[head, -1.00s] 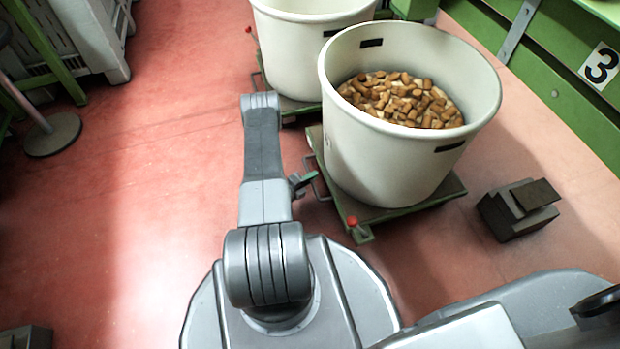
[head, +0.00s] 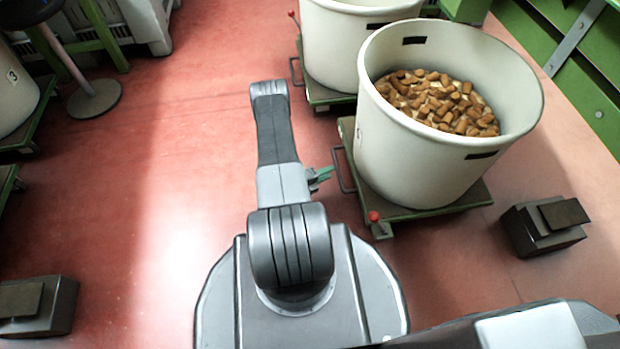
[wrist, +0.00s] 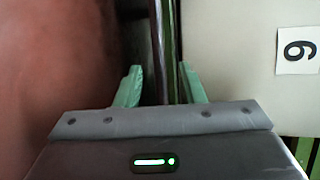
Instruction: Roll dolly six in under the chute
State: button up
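A cream tub of cork stoppers (head: 440,165) stands on a low green dolly (head: 440,212) right of my arm. A wire handle (head: 343,172) sticks out from the dolly's left side, and a red knob (head: 373,216) sits at its front corner. A tag with a numeral that reads as 6 (wrist: 297,51) shows on the tub in the wrist view. My gripper (head: 321,174) is at the handle. In the wrist view its green fingers (wrist: 160,70) stand apart with a dark upright bar between or just beyond them; contact cannot be told. The chute is not identifiable.
A second cream tub (head: 330,50) on a dolly stands just behind. Dark blocks lie on the floor at right (head: 543,226) and lower left (head: 38,307). Another tub (head: 14,95) and a round stand foot (head: 95,99) are at left. Open red floor (head: 180,170) lies between.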

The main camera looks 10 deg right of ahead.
aim_at(338, 167)
jog(key=p+v, duration=0.1)
jog(key=v, duration=0.6)
jog(key=shift+a+p, duration=0.25)
jog(key=shift+p, duration=0.05)
jog(key=shift+d, duration=0.15)
jog(key=b+x, duration=0.3)
jog(key=x, duration=1)
jog(key=shift+b, duration=0.4)
